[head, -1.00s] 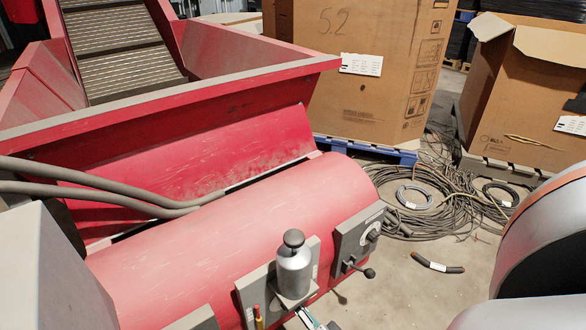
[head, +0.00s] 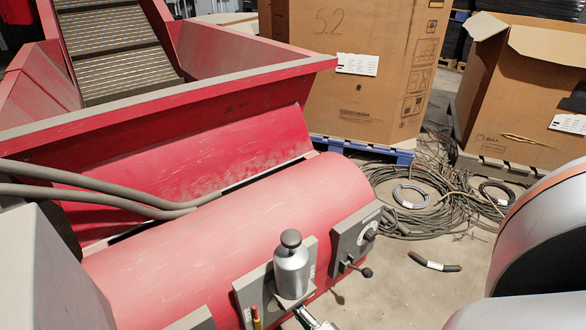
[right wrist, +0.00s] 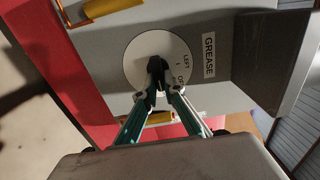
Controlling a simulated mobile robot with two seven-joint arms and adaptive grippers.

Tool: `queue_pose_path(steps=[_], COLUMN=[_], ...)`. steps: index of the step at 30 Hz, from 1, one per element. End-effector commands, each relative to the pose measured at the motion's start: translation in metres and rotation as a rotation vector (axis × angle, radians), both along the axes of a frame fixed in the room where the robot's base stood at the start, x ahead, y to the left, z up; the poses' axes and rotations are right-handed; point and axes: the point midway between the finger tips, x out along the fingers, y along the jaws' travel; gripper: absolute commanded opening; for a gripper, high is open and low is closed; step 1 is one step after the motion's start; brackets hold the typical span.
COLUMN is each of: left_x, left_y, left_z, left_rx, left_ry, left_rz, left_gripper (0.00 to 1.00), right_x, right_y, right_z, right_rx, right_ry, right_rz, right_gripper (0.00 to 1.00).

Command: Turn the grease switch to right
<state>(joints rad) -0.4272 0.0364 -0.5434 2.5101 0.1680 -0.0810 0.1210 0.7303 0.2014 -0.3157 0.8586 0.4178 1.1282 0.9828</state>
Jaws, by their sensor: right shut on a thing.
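The grease switch shows in the right wrist view as a white round dial (right wrist: 137,62) with a dark knob (right wrist: 157,72) at its middle. A label (right wrist: 208,56) reads GREASE, and the word LEFT and part of another word show on the dial. My right gripper (right wrist: 157,76) is shut on the dark knob, and its fingers hide part of the dial. Which mark the knob points to cannot be told. In the head view, my right gripper (head: 312,318) shows only at the bottom edge, and the dial is hidden. My left gripper is not in view.
A silver canister (head: 291,268) stands on a bracket on the red machine (head: 200,250). A grey panel (head: 350,232) with a black-knobbed lever (head: 366,272) is right of it. Cables (head: 430,200) and cardboard boxes (head: 350,60) lie beyond.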

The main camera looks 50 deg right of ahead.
Motion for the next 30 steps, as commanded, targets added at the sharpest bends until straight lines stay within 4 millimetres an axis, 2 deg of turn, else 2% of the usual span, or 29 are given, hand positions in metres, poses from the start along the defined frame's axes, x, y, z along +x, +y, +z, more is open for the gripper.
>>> queue_pose_path(steps=[9, 10, 12, 23, 26, 30], left_x=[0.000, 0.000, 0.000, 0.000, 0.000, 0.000], left_y=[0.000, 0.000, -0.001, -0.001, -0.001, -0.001], left_z=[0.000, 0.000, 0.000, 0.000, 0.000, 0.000], left_rx=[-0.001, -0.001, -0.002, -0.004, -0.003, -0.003], left_ry=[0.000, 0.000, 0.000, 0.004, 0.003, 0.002], left_rz=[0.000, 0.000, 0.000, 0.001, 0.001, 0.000], left_gripper=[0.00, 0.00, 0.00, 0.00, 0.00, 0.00], right_x=[-0.001, -0.001, -0.001, -0.003, -0.011, -0.034], right_y=[0.002, 0.002, 0.001, 0.001, 0.003, 0.009], right_z=[-0.001, -0.001, -0.001, 0.000, -0.001, -0.002], right_rx=[0.000, 0.000, 0.000, 0.000, 0.000, 0.000], right_ry=[0.002, 0.002, 0.002, 0.001, 0.002, 0.004], right_rz=[0.002, 0.002, 0.002, 0.001, 0.001, 0.002], right_gripper=[0.00, 0.14, 0.26, 0.26, 0.26, 0.26])
